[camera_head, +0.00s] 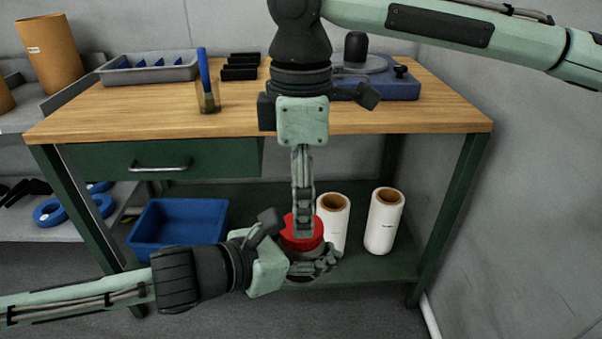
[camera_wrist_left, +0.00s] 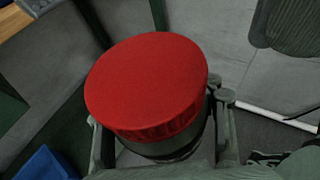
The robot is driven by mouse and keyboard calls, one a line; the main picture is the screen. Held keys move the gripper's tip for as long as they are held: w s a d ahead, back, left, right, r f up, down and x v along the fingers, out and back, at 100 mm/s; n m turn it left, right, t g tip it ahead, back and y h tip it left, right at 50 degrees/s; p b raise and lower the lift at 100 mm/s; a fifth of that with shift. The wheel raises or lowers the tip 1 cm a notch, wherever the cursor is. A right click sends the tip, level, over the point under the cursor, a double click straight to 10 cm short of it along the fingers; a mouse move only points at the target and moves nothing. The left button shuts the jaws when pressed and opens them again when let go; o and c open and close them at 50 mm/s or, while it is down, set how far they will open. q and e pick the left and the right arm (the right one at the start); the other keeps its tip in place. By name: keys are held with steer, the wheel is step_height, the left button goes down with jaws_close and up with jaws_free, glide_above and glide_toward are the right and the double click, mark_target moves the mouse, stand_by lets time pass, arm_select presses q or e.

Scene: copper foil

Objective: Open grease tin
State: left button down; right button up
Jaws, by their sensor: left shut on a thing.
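The grease tin has a round red lid (camera_head: 288,236) and a dark body. My left gripper (camera_head: 318,264) is shut around the body, with its fingers below the lid. In the left wrist view the lid (camera_wrist_left: 146,82) fills the middle, seated on the tin body (camera_wrist_left: 172,150) between the left fingers. My right gripper (camera_head: 303,222) points straight down, its fingers overlapping the lid in the head view. Its fingers are seen edge-on, so their opening is hidden. In the left wrist view a grey ribbed finger shows at the upper right, apart from the lid.
On the lower shelf are a blue bin (camera_head: 178,225) and two white rolls (camera_head: 384,222) (camera_head: 333,222), one close to the tin.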

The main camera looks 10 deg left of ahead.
steer(key=shift+f, duration=1.85)
steer(key=c, duration=1.2)
steer(key=n, duration=0.5)
steer(key=shift+n, duration=0.4)
steer(key=shift+c, duration=0.2)
steer(key=shift+r, duration=0.2)
steer(key=shift+r, duration=0.95)
